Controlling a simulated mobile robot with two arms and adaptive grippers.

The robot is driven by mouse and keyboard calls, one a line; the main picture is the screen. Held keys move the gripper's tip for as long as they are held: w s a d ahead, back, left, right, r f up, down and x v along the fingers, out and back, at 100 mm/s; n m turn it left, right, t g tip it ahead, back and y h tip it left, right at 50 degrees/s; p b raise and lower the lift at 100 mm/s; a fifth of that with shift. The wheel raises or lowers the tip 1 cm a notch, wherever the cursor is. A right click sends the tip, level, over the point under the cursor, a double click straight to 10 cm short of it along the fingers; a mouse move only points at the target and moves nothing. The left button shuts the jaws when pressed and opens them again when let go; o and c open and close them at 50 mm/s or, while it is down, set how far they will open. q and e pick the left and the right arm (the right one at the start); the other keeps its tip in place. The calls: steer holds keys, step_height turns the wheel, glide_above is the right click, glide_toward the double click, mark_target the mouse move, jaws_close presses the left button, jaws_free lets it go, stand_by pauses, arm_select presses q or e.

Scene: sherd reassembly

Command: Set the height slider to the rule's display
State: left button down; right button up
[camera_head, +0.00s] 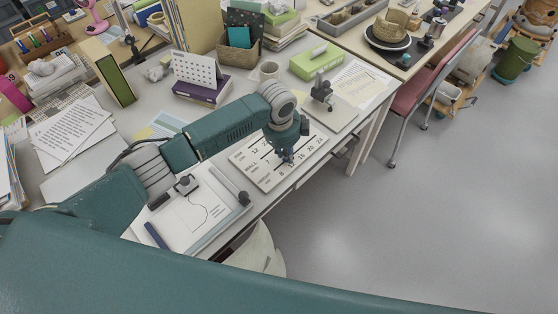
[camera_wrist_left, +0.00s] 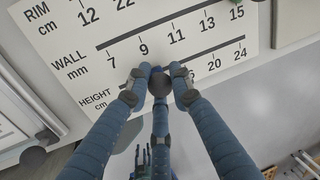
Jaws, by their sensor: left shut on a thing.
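The white slider board (camera_head: 250,160) lies on the desk. It carries printed RIM, WALL and HEIGHT rows; it also shows in the left wrist view (camera_wrist_left: 75,45). My left gripper (camera_head: 286,158) points down over its HEIGHT row. In the left wrist view the gripper (camera_wrist_left: 160,77) is shut on the dark round knob of the height slider (camera_wrist_left: 160,84). The knob sits left of the printed 20 and 24; the fingers hide the lower numbers. I cannot make out a readable rule display. My right gripper is not in view.
A white sheet (camera_head: 195,215) with a dark corded device (camera_head: 187,184) and a grey bar (camera_head: 230,184) lies left of the board. A small dark stand (camera_head: 321,92) is behind it. Open floor lies right.

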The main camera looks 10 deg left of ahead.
arm_select(q)
steer(key=shift+a+r, duration=0.1)
steer(key=shift+a, duration=0.05)
steer(key=c, duration=1.7)
jaws_free()
steer(key=shift+o, duration=0.8)
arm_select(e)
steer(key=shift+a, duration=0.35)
arm_select(q)
steer(key=shift+r, duration=0.3)
step_height(320, 180, up, 11)
steer(key=s, duration=0.2)
steer(key=shift+a, duration=0.45)
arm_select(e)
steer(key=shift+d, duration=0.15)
